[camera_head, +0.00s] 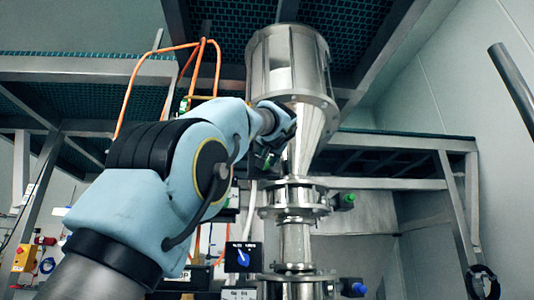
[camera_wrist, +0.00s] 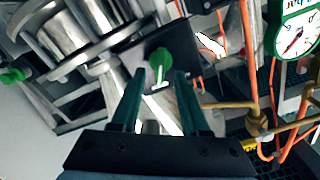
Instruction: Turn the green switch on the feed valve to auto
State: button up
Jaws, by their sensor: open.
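The green switch (camera_wrist: 160,62) shows in the wrist view on the face of a dark box (camera_wrist: 182,42), beside the steel pipework. My gripper (camera_wrist: 157,78) is open, with one finger on each side of the switch in the picture. Nothing is between the fingertips that I can see as held, and I cannot tell if they touch the switch. In the head view my gripper (camera_head: 268,158) is beside the steel cone, and my arm hides most of the switch and its box.
The steel hopper (camera_head: 290,75) and its pipe stand close by. A box with a blue switch (camera_head: 243,257) sits lower. In the wrist view, a green-rimmed gauge (camera_wrist: 298,35) and orange tubes (camera_wrist: 272,85) are on the right.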

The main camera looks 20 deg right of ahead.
jog(key=shift+x, duration=0.8)
jog(key=shift+c, duration=0.3)
grip_shut()
